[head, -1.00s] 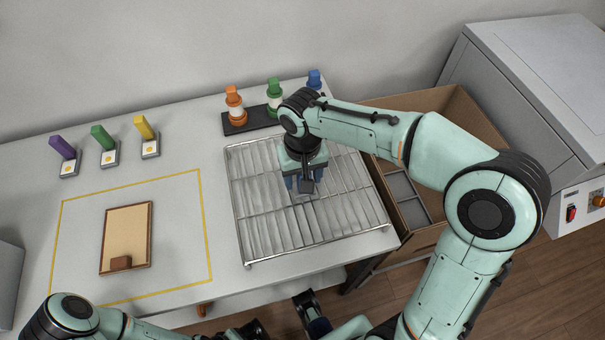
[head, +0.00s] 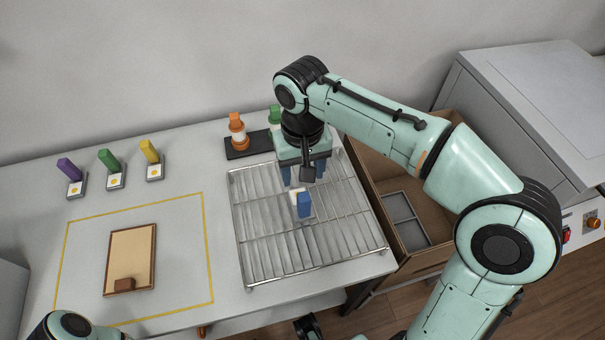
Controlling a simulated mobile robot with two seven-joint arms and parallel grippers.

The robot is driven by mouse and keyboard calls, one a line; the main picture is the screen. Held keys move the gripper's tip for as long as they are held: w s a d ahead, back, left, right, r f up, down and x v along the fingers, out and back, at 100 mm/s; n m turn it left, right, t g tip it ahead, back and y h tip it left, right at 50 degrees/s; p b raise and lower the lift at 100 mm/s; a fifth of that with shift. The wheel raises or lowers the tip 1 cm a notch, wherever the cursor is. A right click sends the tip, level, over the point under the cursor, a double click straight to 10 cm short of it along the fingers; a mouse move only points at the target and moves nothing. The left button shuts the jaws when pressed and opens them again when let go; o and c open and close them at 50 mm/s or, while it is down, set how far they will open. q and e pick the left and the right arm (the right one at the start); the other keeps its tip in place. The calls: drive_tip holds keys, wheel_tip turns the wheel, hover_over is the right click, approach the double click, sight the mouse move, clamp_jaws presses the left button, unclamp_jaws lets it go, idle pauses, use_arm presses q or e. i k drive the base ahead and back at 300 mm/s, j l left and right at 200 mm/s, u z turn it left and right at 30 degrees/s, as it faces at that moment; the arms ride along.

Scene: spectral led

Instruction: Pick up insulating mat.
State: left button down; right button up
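The insulating mat seems to be the tan board (head: 131,252) with a brown border.
The wire rack (head: 258,262) fills the table's right part. Purple (head: 70,169), green (head: 110,160) and yellow (head: 150,151) pieces stand at the back left. A black tray (head: 240,147) holds orange and green pieces. A cardboard box (head: 378,180) stands right of the table.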

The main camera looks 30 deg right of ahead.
sight(130, 268)
drive_tip(key=k, duration=1)
